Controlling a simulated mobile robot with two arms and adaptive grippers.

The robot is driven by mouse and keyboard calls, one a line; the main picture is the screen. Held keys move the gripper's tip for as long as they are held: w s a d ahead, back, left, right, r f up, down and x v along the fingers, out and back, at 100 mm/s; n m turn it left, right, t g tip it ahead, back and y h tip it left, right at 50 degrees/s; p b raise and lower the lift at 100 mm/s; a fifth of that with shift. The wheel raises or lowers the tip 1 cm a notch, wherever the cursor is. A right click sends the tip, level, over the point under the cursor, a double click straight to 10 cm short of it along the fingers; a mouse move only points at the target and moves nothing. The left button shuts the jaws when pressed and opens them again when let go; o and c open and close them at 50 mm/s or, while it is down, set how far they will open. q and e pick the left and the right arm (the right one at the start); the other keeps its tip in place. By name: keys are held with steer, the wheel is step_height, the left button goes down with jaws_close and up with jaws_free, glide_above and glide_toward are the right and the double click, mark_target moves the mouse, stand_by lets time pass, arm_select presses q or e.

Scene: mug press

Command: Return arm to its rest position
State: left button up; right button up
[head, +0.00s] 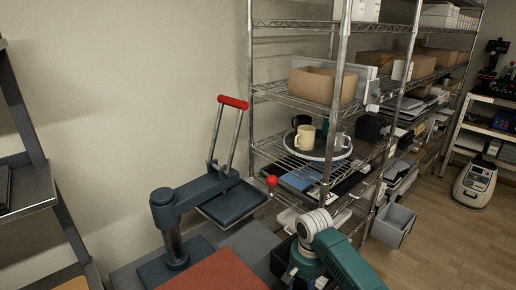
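My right arm (340,258), teal with a pale grey joint, comes in at the bottom, right of the press. Its gripper cannot be made out. My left arm and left gripper are not in view. The dark blue press (165,208) stands on a grey table, with its red-topped handle (233,102) raised and a flat plate at its right. A red knob (272,181) shows right of the plate. A cream mug (305,137) and a few other mugs stand on a round tray (318,154) on the wire shelf.
The wire rack (342,80) with boxes stands close behind my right arm. A red-brown surface (215,272) lies in front of the press. A grey bin (393,224) is on the floor beside the rack. Wooden floor (450,250) is open at the right.

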steer(key=s+a+f+n+t+y, duration=0.1)
steer(key=s+a+f+n, duration=0.15)
steer(key=s, duration=0.55)
steer(key=s+a+f+n+t, duration=0.1)
steer(key=s+f+n, duration=0.15)
steer(key=s, duration=0.65)
steer(key=s+d+r+t, duration=0.1)
steer(key=s+d+r, duration=0.1)
steer(key=s+d, duration=0.15)
steer(key=s+d+r+n+h, duration=0.1)
steer(key=s+d+r, duration=0.1)
steer(key=s, duration=0.3)
steer(key=s+d+r+t, duration=0.1)
steer(key=s+d+r, duration=0.1)
steer(key=s, duration=0.3)
step_height(320, 180, down, 29)
steer(key=s+g+b, duration=0.1)
steer(key=s+g, duration=0.1)
steer(key=s+d+f+g+b, duration=0.1)
steer(key=s+d+f, duration=0.2)
steer(key=s+f, duration=1.3)
steer(key=shift+s+f+n, duration=0.3)
steer(key=shift+s+f, duration=0.1)
